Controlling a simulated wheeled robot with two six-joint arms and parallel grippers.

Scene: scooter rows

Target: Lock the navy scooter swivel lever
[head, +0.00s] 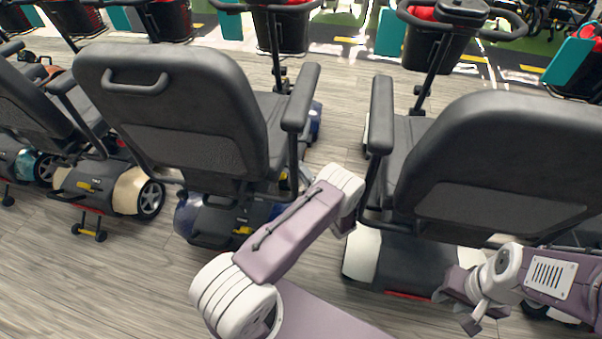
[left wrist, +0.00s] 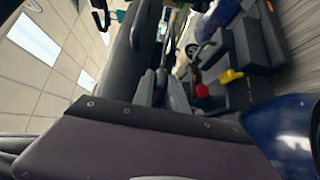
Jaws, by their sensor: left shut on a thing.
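The navy scooter (head: 184,215) stands in the middle of the head view, its dark seat (head: 185,110) facing away from me. Its blue shell shows in the left wrist view (left wrist: 288,130). My left arm reaches to the right side of its seat; the left gripper is hidden in the head view. In the left wrist view, my left gripper's fingers (left wrist: 165,92) are shut at the seat's underside, on what appears to be the swivel lever, which is mostly hidden. My right gripper (head: 460,308) is empty and appears open, behind the white scooter on the right.
A white scooter (head: 362,255) stands close on the right, its seat near my arms. A cream scooter (head: 128,190) stands on the left. A yellow lever (left wrist: 231,76) and a red knob (left wrist: 202,91) show near my left gripper. Free wooden floor (head: 90,285) lies at the lower left.

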